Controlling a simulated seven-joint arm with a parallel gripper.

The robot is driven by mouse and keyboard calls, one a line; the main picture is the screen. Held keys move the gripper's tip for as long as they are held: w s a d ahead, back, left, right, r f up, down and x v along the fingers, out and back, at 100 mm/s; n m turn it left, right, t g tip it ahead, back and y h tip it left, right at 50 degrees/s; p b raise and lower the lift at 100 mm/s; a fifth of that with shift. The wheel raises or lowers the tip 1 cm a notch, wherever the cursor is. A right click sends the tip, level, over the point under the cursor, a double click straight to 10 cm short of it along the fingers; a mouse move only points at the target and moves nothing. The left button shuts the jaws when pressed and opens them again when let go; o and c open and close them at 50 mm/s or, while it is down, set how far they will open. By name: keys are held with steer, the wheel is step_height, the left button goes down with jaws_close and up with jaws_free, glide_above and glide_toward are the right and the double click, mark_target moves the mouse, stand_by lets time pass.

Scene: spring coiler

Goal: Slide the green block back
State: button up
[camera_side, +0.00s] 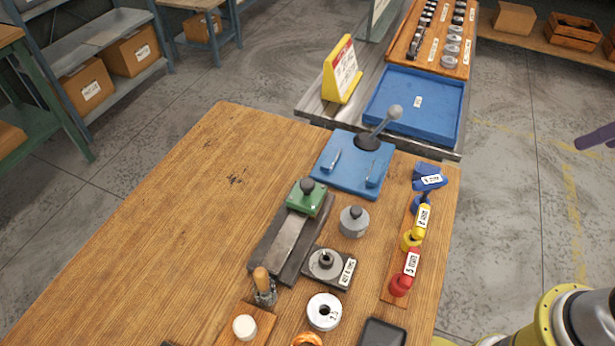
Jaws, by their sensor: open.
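The green block (300,203) has a dark round knob on top. It sits at the far, upper end of a dark slide base (268,257) on the wooden table. A bare pale metal strip (287,237) runs from the block toward the near end of the base. What looks like a purple finger of my gripper (597,137) shows at the right edge, over the floor and well away from the block. Most of the gripper is cut off by the frame, and nothing shows held in it.
A blue plate with a ball-topped lever (347,182) stands behind the block. A grey knobbed weight (354,222) and a labelled dark block (327,268) stand right of the slide. A wooden-handled tool (263,288) is near its front end. The table's left side (160,240) is clear.

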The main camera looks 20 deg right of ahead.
steer(key=w+a+r+g, duration=0.1)
steer(key=w+a+r, duration=0.4)
steer(key=w+r, duration=0.45)
steer(key=n+g, duration=0.2)
steer(key=g, duration=0.2)
glide_above(307, 182)
step_height(307, 182, down, 16)
step_height(307, 182, down, 14)
steer(key=shift+r, duration=0.2)
jaws_close()
